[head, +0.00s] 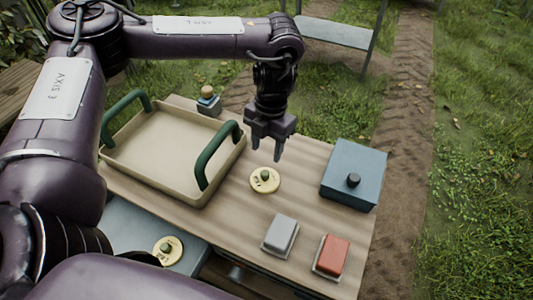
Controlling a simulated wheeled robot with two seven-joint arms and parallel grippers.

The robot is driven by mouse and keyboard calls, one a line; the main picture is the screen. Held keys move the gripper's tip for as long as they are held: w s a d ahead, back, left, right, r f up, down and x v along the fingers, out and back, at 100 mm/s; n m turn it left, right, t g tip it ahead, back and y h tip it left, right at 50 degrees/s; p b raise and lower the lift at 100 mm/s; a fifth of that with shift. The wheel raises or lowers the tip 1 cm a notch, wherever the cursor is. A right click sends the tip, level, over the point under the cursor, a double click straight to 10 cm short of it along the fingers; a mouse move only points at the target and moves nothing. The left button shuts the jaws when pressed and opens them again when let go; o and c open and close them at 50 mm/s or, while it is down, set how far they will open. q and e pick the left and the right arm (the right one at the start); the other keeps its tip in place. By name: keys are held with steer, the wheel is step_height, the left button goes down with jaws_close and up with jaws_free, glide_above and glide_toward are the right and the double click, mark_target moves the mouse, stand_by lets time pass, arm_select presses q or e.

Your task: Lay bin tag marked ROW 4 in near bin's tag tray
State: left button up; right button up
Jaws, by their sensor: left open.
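A round cream tag (265,180) with a green knob lies on the wooden table, right of the beige tray. A second, similar round tag (168,250) lies on a blue-grey surface (130,218) below the table's front left edge. The lettering on both is too small to read, so I cannot tell which is ROW 4. My left gripper (267,152) points down, open and empty, above and just behind the tag on the table, apart from it. I cannot make out for certain which part is the near bin's tag tray. My right gripper is not in view.
A beige tray (165,150) with two green handles stands on the wooden table (310,205) at left. A blue box (353,172) with a black knob stands at right. Grey (280,233) and red (331,255) blocks sit in front. A small knobbed block (208,101) stands behind the tray.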

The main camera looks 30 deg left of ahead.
mark_target(265, 172)
arm_select(q)
steer(key=shift+s+f, duration=0.15)
steer(key=shift+f, duration=0.8)
steer(key=shift+s+f, duration=0.2)
steer(key=shift+f, duration=0.1)
steer(key=f, duration=0.1)
steer(key=f+p, duration=0.1)
steer(key=f, duration=0.2)
steer(key=shift+s+d+f+p, duration=0.15)
steer(key=shift+s+f+p, duration=0.05)
steer(key=shift+s+p, duration=0.15)
steer(key=shift+f, duration=0.25)
steer(key=c, duration=0.6)
jaws_close()
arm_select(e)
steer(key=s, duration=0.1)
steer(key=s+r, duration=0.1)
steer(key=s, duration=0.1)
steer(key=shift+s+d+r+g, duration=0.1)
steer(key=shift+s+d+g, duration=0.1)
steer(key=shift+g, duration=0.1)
